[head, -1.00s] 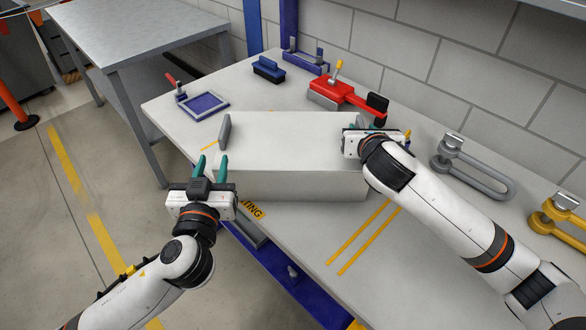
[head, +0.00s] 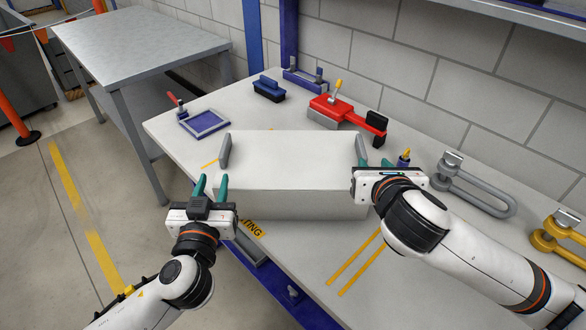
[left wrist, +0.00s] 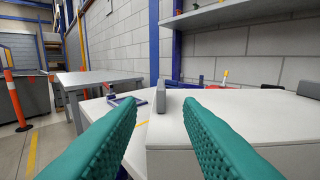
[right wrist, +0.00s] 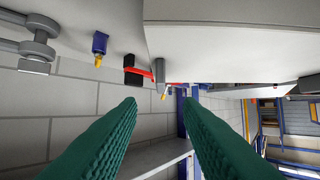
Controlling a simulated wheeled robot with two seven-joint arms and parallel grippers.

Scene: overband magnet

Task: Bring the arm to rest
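My left gripper (head: 210,186) is open and empty, in front of the left end of a large pale grey box (head: 290,160) on the workbench. Its two green fingers stand apart in the left wrist view (left wrist: 160,125), with nothing between them. My right gripper (head: 374,164) is at the box's right end. In the right wrist view (right wrist: 160,125) its green fingers are wide apart and empty. The box has an upright grey handle at its left end (head: 225,151) and another at its right end (head: 361,150). The right handle is close to my right gripper; neither gripper holds one.
On the bench (head: 430,270) are a red tool (head: 340,113), a blue brush-like block (head: 268,87), a blue frame (head: 205,123), a grey shackle (head: 475,190) and a yellow shackle (head: 560,235). A metal table (head: 140,40) stands at the left. The bench's front right is clear.

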